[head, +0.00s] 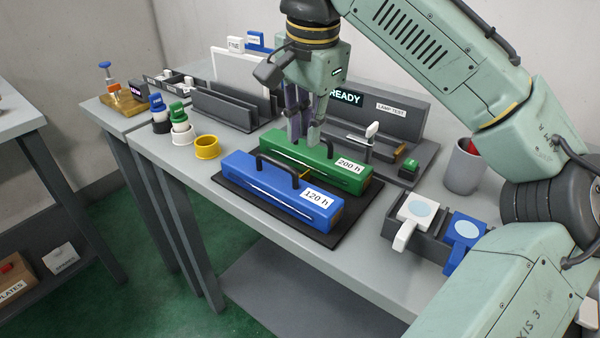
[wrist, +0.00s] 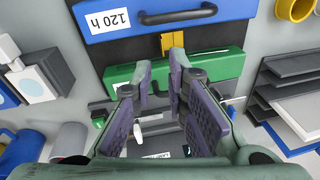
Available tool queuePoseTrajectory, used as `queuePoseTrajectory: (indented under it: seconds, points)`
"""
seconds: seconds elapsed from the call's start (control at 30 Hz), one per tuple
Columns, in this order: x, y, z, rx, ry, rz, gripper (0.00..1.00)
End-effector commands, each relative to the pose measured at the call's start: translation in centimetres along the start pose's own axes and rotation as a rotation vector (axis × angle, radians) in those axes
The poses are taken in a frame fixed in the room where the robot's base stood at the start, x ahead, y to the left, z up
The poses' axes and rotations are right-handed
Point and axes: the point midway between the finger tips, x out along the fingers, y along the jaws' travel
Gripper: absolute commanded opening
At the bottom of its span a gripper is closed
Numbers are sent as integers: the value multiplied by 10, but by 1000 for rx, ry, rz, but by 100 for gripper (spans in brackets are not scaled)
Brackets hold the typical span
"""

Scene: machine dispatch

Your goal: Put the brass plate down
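A small brass-coloured piece, seemingly the brass plate (wrist: 167,43), shows between the blue case (wrist: 150,13) and the green case (wrist: 118,77) in the wrist view. In the head view a sliver of the brass plate (head: 305,174) shows behind the blue case (head: 265,188), beside its handle. Its lower part and what it rests on are hidden. My gripper (head: 303,143) points down over the green case (head: 318,165). In the wrist view the fingers (wrist: 161,72) are apart with a visible gap, and I see nothing held between them. The brass piece appears beyond the fingertips.
Both cases, labelled 120 h and 200 h, have raised black handles and sit on a dark mat (head: 260,212). A READY panel (head: 415,122) stands behind. Grey racks (head: 222,110) and a yellow ring (head: 207,147) are left; a tray with white and blue tools (head: 425,245) is right.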

Motion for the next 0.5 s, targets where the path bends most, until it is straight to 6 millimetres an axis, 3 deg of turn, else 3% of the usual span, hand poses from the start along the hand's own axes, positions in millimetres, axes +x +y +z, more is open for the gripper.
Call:
queuePoseTrajectory:
  seconds: [0.23,0.5]
  points:
    - [38,2,0,-2,-4,9,14]
    - [60,0,-2,-1,-3,6,14]
